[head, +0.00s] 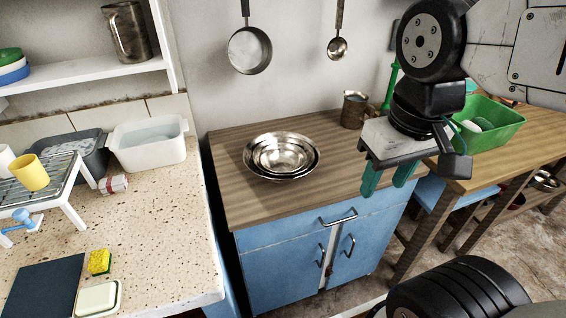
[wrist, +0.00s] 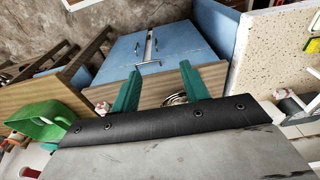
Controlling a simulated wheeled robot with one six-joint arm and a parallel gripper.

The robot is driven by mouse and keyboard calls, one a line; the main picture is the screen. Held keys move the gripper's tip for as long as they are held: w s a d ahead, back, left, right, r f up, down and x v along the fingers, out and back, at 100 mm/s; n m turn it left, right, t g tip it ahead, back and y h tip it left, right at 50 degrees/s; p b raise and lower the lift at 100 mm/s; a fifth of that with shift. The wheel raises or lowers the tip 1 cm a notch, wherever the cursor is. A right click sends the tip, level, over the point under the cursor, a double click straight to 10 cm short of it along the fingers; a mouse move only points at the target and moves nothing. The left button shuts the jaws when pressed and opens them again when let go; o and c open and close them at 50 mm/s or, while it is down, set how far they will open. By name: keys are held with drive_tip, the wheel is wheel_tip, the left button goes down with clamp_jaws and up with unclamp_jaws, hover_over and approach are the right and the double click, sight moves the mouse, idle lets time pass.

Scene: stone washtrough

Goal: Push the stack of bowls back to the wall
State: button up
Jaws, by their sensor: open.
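A stack of shiny metal bowls (head: 282,157), nested in one another, sits upright on the brown wooden top (head: 237,205) of a blue cabinet. Bare wood shows between the stack and the pale wall (head: 300,95) behind. My gripper (head: 387,186) has two green fingers, spread apart with nothing between them. It hangs to the right of the stack, above the cabinet's right front side, and is not touching the bowls. In the wrist view my gripper (wrist: 157,80) also shows open, and a sliver of the bowls (wrist: 174,99) shows by one finger; the rest is hidden.
A metal mug (head: 354,110) stands at the back right of the wooden top. A ladle (head: 338,46) and a pan (head: 249,50) hang on the wall. A green tub (head: 490,128) is on the table at right. The wood left of the bowls is clear.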

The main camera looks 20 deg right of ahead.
drive_tip(key=shift+f, duration=0.15)
drive_tip(key=c, duration=0.8)
drive_tip(key=w+f+g, duration=0.1)
drive_tip(key=w+f, duration=0.2)
drive_tip(key=w, duration=0.2)
drive_tip(key=w+f+n+g, duration=0.1)
drive_tip(key=w+f, duration=0.2)
drive_tip(key=w, duration=0.2)
drive_tip(key=w+a+f, duration=0.1)
drive_tip(key=w+f, duration=0.3)
drive_tip(key=w, duration=0.1)
drive_tip(key=shift+w+f+g, duration=0.1)
drive_tip(key=shift+w+g, duration=0.3)
clamp_jaws()
drive_tip(key=shift+n+t, duration=0.6)
drive_tip(key=shift+t, duration=0.1)
drive_tip(key=w+f, duration=0.2)
drive_tip(key=f, duration=0.1)
drive_tip(key=w+f, duration=0.3)
drive_tip(key=f, duration=0.1)
drive_tip(key=w+a+f, duration=0.1)
drive_tip(key=w+f, duration=0.2)
drive_tip(key=f, duration=0.1)
drive_tip(key=shift+f, duration=0.15)
drive_tip(key=shift+w, duration=0.8)
